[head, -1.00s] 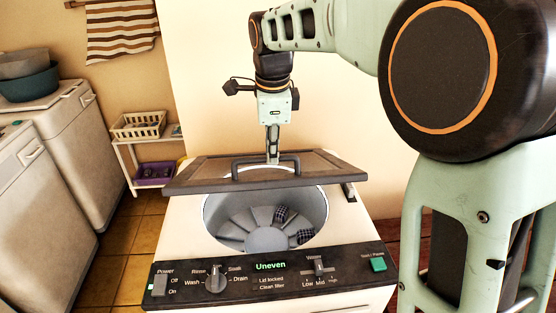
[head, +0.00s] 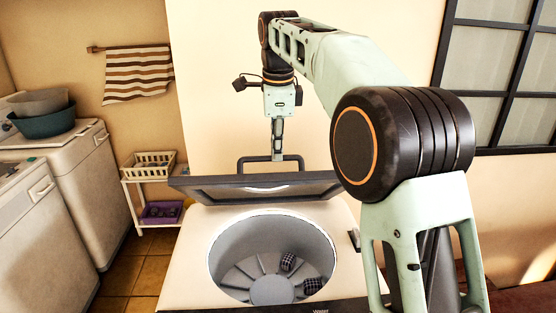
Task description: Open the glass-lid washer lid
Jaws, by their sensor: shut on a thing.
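The washer (head: 345,280) stands in front of me with its drum (head: 235,260) uncovered. Its dark-framed glass lid (head: 212,190) is raised at the far side of the opening, tilted, with its handle (head: 242,166) standing above the upper edge. My gripper (head: 278,157) points down and is shut on the handle's top bar, right of its middle. Small dark checked cloths (head: 288,261) lie in the drum. The control panel is mostly below the picture.
Two other white machines (head: 85,195) stand at the left, one with bowls (head: 42,122) on top. A white rack (head: 150,185) with a basket (head: 149,164) stands behind. A striped towel (head: 138,72) hangs on the wall. A dark-framed window (head: 500,75) is at the right.

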